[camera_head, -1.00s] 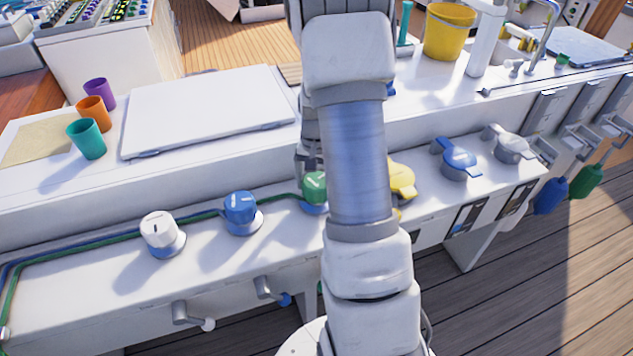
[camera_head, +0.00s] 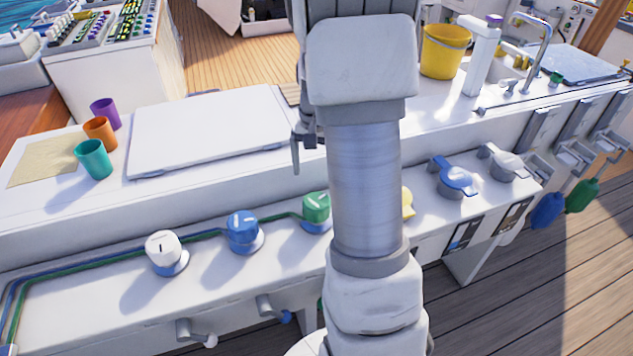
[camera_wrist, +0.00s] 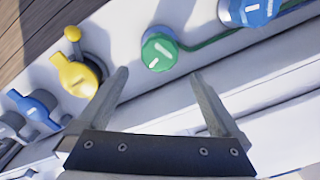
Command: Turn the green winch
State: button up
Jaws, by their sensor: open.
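The green winch (camera_head: 316,207) is a round knob with a pale bar on top, on the lower white ledge just left of my arm. In the wrist view the green winch (camera_wrist: 159,51) lies just beyond my fingertips, between their lines. My gripper (camera_wrist: 160,76) is open and empty, its two grey fingers spread apart and not visibly touching the winch. In the head view my arm hides most of the gripper; one finger (camera_head: 296,153) shows above and behind the winch.
A blue winch (camera_head: 243,228) and a white winch (camera_head: 163,248) stand to the left on the ledge. A yellow handle (camera_wrist: 77,73) is close by on the other side. Cups and a white board (camera_head: 210,125) are on the upper counter.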

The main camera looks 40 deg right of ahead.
notch_tip(320, 180, up, 6)
jog(key=shift+f+p, duration=0.25)
jog(key=shift+p, duration=0.2)
jog(key=s+a+r+n+t, duration=0.35)
jog(key=s+a+r, duration=0.25)
jog(key=a+r, duration=0.5)
jog(key=s+a+r+n+t, duration=0.1)
jog(key=s+a+n+t, duration=0.1)
jog(key=s+a+n, duration=0.6)
jog(key=s+a+r+m+p, duration=0.1)
jog(key=s+r+m+p, duration=0.1)
jog(key=r+p, duration=1.1)
jog(key=shift+s+r, duration=0.25)
jog(key=shift+s, duration=0.3)
